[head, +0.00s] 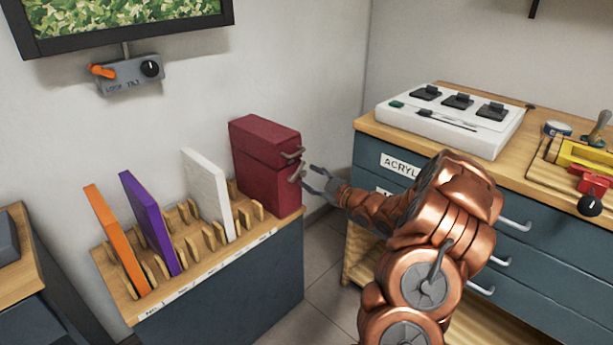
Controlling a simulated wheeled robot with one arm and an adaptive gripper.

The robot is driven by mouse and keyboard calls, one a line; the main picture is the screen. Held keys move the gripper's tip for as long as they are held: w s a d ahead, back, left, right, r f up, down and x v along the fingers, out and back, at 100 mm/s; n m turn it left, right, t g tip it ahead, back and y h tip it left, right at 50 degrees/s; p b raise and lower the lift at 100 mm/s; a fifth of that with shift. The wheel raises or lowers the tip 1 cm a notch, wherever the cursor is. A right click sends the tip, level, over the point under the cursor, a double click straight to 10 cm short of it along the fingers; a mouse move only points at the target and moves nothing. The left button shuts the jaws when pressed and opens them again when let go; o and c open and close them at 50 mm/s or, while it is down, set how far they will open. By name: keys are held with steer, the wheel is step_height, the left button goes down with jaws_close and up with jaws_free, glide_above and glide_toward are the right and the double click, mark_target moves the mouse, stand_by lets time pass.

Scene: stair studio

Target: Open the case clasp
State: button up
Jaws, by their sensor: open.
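The dark red case (262,170) stands upright at the right end of the wooden-topped rack, with a seam between its upper and lower parts. The clasp (294,164) is on its right side, with small metallic pieces above and below the seam. My gripper (314,180) is just to the right of the clasp, with its fingers apart and pointing at the case. Nothing is between its fingers. I cannot tell whether a fingertip touches the clasp.
Orange (117,240), purple (150,222) and white (208,193) panels stand in the rack (247,243) left of the case. A blue drawer cabinet (555,235) with a white control box (450,118) stands right. A wall box with an orange lever (102,71) hangs upper left.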

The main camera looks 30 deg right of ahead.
steer(key=shift+x, duration=1.35)
jaws_close()
